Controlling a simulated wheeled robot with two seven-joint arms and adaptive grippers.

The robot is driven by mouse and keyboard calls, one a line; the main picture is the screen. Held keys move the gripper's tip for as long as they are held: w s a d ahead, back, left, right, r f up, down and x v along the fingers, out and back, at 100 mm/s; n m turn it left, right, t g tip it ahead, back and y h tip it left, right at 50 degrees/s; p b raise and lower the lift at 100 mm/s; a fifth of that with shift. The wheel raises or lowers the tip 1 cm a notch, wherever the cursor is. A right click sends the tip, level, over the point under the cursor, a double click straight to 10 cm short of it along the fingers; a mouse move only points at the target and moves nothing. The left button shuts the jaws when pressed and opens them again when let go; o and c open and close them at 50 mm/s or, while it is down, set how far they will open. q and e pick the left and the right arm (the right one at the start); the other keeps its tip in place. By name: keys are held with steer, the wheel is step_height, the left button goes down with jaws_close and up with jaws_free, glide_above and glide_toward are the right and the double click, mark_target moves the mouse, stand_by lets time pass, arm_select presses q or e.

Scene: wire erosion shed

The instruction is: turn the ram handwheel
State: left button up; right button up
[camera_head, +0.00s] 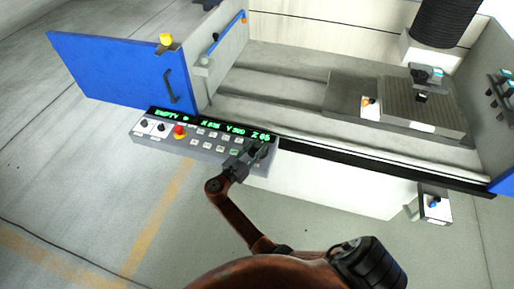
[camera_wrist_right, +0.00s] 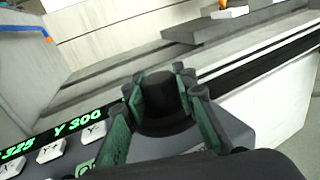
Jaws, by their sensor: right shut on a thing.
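The ram handwheel is a dark round knob (camera_wrist_right: 166,104) at the right end of the grey control panel (camera_head: 137,138). In the right wrist view it stands between the green-padded fingers of my right gripper (camera_wrist_right: 163,80), which are shut on it. In the head view the right gripper (camera_head: 257,150) reaches the panel's right end, just below the Z readout, and mostly hides the knob. The panel's display (camera_head: 195,121) shows EMPTY and green X, Y and Z values. My left gripper is not in view.
A red emergency button (camera_head: 179,130) and rows of keys sit left of the handwheel. A blue door (camera_head: 115,70) stands open at the left. The machine's work tank, with a grey block (camera_head: 345,93), lies behind the panel. The floor in front is clear.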

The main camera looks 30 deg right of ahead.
mark_target(255, 148)
steer(key=shift+m+g+h+b, duration=0.35)
steer(key=shift+m+g, duration=0.35)
steer(key=shift+g, duration=0.7)
steer(key=o, duration=1.2)
steer(key=a, duration=0.3)
steer(key=s+a, duration=0.1)
steer(key=a, duration=0.3)
steer(key=shift+s+a, duration=0.15)
steer(key=shift+s, duration=0.05)
